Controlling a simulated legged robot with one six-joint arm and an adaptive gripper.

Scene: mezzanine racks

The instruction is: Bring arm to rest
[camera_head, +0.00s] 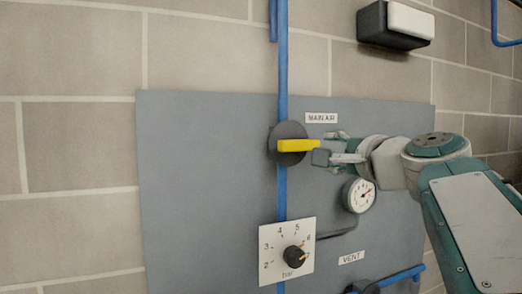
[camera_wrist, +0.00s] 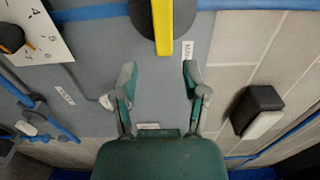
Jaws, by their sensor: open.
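My gripper (camera_head: 335,150) is open and empty in front of the grey panel (camera_head: 200,190). Its two fingers stand apart in the wrist view (camera_wrist: 159,72), with nothing between them. The yellow valve handle (camera_head: 298,146) on its round dark disc lies level and points right, towards my gripper. In the wrist view the handle (camera_wrist: 163,32) ends just beyond the fingertips, roughly in line with the gap, and looks clear of both fingers. My arm reaches in from the right of the head view.
A blue pipe (camera_head: 282,65) runs vertically behind the valve. A pressure gauge (camera_head: 360,196) sits below my gripper, and a bar dial (camera_head: 292,257) lower left. A VENT label (camera_head: 351,258) is below. A black-and-white box (camera_head: 397,24) juts from the brick wall at upper right.

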